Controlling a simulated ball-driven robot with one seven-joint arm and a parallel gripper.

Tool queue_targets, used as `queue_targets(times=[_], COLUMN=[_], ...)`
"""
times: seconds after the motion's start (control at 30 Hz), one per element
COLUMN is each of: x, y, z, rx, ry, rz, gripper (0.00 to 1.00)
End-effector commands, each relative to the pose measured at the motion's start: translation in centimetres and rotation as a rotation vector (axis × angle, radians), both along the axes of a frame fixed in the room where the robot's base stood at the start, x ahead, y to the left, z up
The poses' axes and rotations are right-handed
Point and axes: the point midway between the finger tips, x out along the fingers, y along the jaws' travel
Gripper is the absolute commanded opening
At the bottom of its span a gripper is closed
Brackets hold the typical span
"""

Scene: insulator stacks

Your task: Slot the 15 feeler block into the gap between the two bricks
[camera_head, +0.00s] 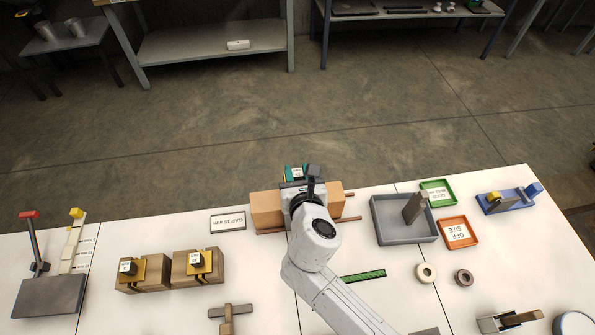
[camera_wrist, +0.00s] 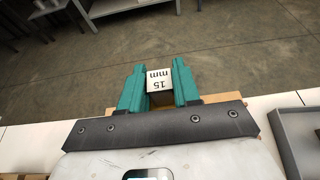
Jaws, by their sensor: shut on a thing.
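My gripper (camera_head: 300,174) is shut on the 15 feeler block (camera_wrist: 159,80), whose white top reads "15 mm" between the teal fingers (camera_wrist: 158,86) in the wrist view. The block's label also shows in the head view (camera_head: 297,172). The gripper is over the far side of the two tan bricks, a left brick (camera_head: 267,211) and a right brick (camera_head: 328,193). My wrist hides the gap between them in the head view. I cannot tell whether the block is above or inside the gap.
A "GAP 15 mm" sign (camera_head: 228,222) lies left of the bricks. Two wooden holders (camera_head: 143,275) (camera_head: 197,268) with other labelled blocks stand at the left front. A grey tray (camera_head: 404,238), a green tray (camera_head: 452,201) and an orange tray (camera_head: 474,243) are to the right.

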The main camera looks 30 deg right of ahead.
Motion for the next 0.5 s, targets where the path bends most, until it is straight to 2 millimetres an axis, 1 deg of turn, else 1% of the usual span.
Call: queue_targets(times=[0.23,0.5], x=[0.01,0.02], y=[0.02,0.02], z=[-0.05,-0.63], rx=[0.0,0.0], ry=[-0.001,-0.001], rz=[0.001,0.001], gripper=[0.0,0.0])
